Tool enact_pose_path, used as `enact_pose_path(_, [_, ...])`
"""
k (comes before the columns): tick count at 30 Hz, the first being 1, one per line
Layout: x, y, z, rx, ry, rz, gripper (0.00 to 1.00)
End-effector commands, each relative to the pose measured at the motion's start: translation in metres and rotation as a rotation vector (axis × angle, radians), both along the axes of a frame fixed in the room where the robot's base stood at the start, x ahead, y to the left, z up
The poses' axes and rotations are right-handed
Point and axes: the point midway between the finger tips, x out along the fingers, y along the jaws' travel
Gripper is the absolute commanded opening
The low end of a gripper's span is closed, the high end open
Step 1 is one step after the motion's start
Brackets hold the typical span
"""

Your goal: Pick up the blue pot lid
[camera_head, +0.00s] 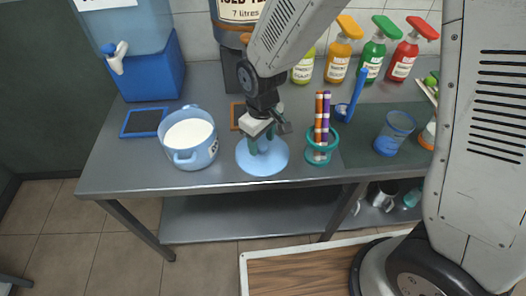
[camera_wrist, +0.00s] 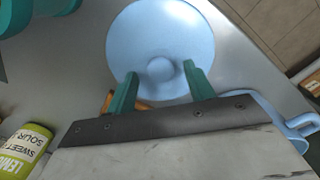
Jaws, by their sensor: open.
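The blue pot lid (camera_head: 262,160) lies on the metal counter near its front edge, just right of the blue pot (camera_head: 189,137). In the wrist view the lid (camera_wrist: 160,30) is a round pale blue disc with a raised knob (camera_wrist: 161,70) near its middle. My gripper (camera_head: 264,143) is directly over the lid, pointing down. In the wrist view its two green fingers (camera_wrist: 160,78) are open, one on each side of the knob, with visible gaps. The fingers partly hide the lid in the head view.
A teal holder (camera_head: 318,157) with striped straws stands close right of the lid. A blue cup (camera_head: 395,132) is farther right. Several syrup bottles (camera_head: 338,57) line the back. A blue dispenser (camera_head: 152,75) stands back left. The counter's front edge (camera_head: 215,187) is close.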

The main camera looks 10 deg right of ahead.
Motion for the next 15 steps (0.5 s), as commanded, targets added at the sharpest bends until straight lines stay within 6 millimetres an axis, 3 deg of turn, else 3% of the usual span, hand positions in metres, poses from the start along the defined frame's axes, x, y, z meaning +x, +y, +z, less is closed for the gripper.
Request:
enact_pose_path(3, [-0.0009,-0.0005,-0.0135,-0.001,0.002,0.000,0.53])
enact_pose_path(11, [-0.0006,-0.0001,-0.0166,0.001,-0.001,0.000,0.53])
enact_pose_path(15, [-0.0006,-0.0001,-0.0165,0.000,0.000,0.000,0.20])
